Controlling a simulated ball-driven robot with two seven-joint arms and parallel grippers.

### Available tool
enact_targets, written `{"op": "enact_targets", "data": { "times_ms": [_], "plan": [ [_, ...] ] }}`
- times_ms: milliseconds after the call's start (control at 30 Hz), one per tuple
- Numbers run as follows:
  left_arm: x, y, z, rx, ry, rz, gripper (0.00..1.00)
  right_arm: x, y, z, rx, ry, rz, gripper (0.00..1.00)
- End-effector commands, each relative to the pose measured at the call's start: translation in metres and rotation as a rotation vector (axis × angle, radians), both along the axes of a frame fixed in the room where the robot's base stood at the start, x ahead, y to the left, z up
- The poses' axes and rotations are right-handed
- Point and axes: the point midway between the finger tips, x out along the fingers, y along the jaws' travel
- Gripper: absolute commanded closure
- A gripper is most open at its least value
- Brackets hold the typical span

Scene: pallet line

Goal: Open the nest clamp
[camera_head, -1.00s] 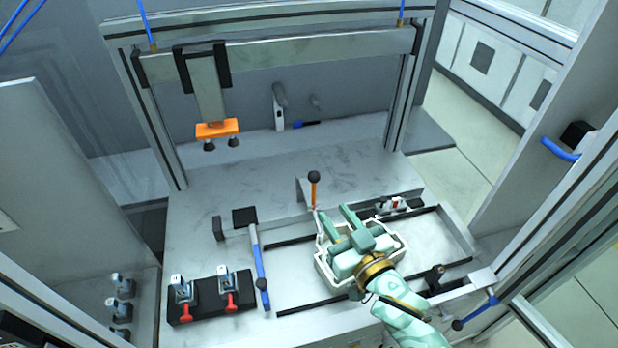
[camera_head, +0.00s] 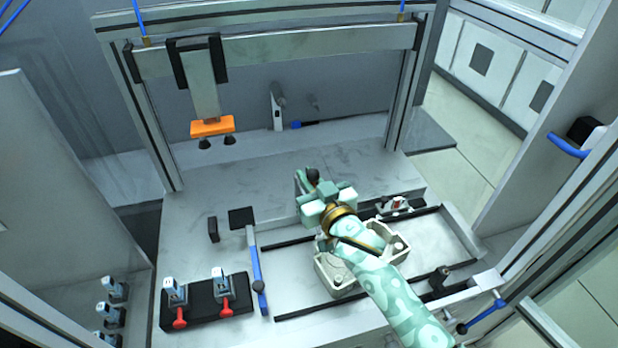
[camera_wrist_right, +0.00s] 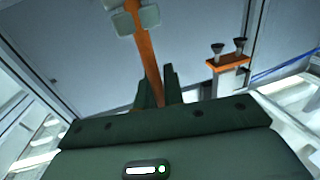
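The nest clamp has an upright orange lever (camera_wrist_right: 147,65) topped by a dark ball knob (camera_head: 312,175). In the head view my right gripper (camera_head: 311,184) is at the top of this lever and hides most of it. In the right wrist view the dark fingers (camera_wrist_right: 158,92) stand close on both sides of the orange lever, with no clear gap, so the gripper looks shut on it. Grey-green blocks (camera_wrist_right: 135,18) sit by the lever's far end there. The pale nest housing (camera_head: 335,280) lies below my right forearm, partly hidden. My left gripper is out of view.
A black stand (camera_head: 205,305) with two red-handled toggle clamps is at the front left. An orange suction tool (camera_head: 212,127) hangs from the gantry beam (camera_head: 280,50).

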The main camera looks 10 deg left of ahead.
Motion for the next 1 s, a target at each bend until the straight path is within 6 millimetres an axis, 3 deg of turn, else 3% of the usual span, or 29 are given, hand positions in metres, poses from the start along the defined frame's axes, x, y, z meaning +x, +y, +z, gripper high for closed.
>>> {"op": "enact_targets", "data": {
  "times_ms": [367,800,1000],
  "plan": [
    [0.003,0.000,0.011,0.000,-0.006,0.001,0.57,0.001,0.001,0.003,-0.011,0.019,0.000,1.00],
    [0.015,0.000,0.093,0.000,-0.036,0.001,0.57,0.022,0.008,0.002,-0.115,0.267,-0.002,1.00],
    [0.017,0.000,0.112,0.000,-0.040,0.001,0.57,0.031,0.012,-0.009,-0.170,0.399,-0.002,1.00]
  ]
}}
